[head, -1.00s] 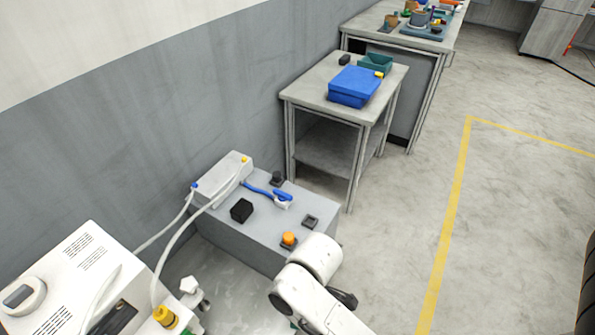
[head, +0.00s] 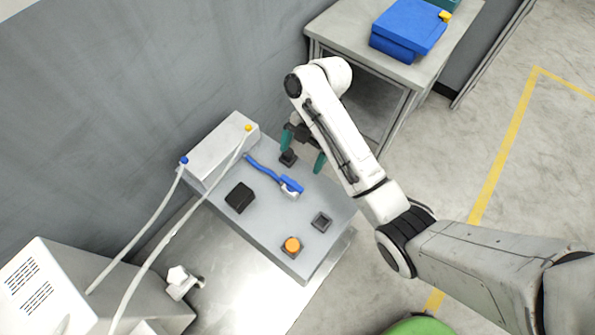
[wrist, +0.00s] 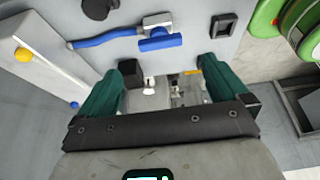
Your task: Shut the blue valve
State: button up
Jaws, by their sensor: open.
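The blue valve (head: 291,184) is a blue lever on a small pale body on top of the grey bench unit. A blue hose (head: 262,168) runs from it to the white box. In the wrist view the valve's blue lever (wrist: 160,43) lies roughly crosswise, ahead of the fingers, with the hose (wrist: 92,40) to its left. My gripper (head: 303,152) has teal fingers, spread apart with nothing between them. It hangs over the back right of the unit, beyond the valve and apart from it. The wrist view also shows my gripper (wrist: 166,75).
On the unit are a black block (head: 240,197), an orange button (head: 292,245), a dark square fitting (head: 321,222) and a dark knob (head: 288,158). The white box (head: 222,150) carries pale hoses. A side table (head: 345,30) holds a blue case (head: 408,28).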

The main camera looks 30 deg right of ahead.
aim_at(293, 182)
jog(key=b+x, duration=0.6)
jog(key=x, duration=0.3)
jog(key=shift+a, duration=0.1)
jog(key=shift+c, duration=0.3)
jog(key=c, duration=0.9)
